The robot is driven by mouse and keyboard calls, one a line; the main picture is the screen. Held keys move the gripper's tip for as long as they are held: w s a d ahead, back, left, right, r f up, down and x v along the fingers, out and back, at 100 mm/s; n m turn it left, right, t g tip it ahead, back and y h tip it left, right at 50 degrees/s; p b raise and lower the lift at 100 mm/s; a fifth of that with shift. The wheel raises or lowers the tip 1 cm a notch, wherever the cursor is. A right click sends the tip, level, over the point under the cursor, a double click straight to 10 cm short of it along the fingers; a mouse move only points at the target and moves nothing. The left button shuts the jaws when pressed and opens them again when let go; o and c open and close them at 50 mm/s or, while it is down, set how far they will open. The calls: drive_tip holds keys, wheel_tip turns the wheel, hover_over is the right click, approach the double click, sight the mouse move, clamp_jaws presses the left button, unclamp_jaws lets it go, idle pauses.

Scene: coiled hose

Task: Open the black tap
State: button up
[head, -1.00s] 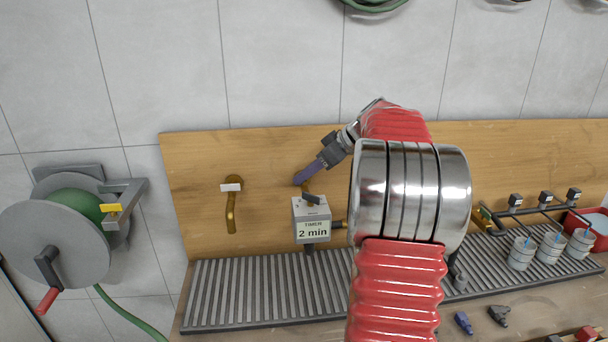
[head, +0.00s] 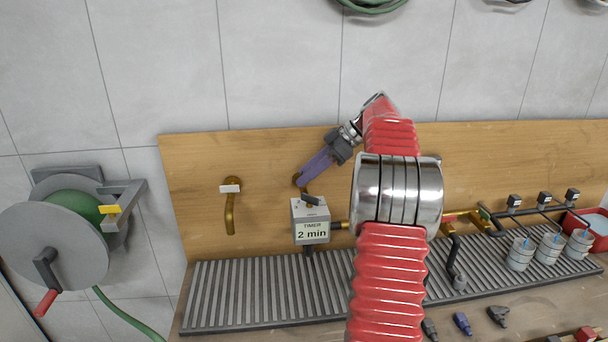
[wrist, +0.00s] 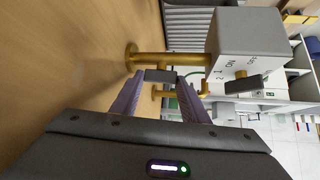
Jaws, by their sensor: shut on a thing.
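The black tap's dark lever (wrist: 160,76) sits on a brass pipe (wrist: 165,58) that runs from the wooden board to the grey timer box (wrist: 262,38). My gripper (wrist: 158,84) has its purple fingers on both sides of this lever and is shut on it. In the head view my gripper (head: 299,181) reaches down from the upper right to the pipe just above the timer box (head: 311,228), which reads "2 min". The fingers hide the lever there. A separate dark knob (wrist: 242,84) is on the box's face beside ON and OFF marks.
A brass tap with a white label (head: 230,188) is left of the box. A hose reel (head: 55,235) stands at far left. A slatted grate (head: 260,297) lies below. Small buckets (head: 550,247) stand at right, with loose connectors (head: 462,322) at the front.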

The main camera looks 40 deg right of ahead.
drive_tip(key=o, duration=1)
drive_tip(key=shift+o, duration=0.2)
drive_tip(key=shift+d, duration=0.1)
drive_tip(key=v, duration=1.3)
drive_tip(key=shift+s+r, duration=0.2)
drive_tip(key=shift+r, duration=0.05)
drive_tip(key=shift+d, duration=0.15)
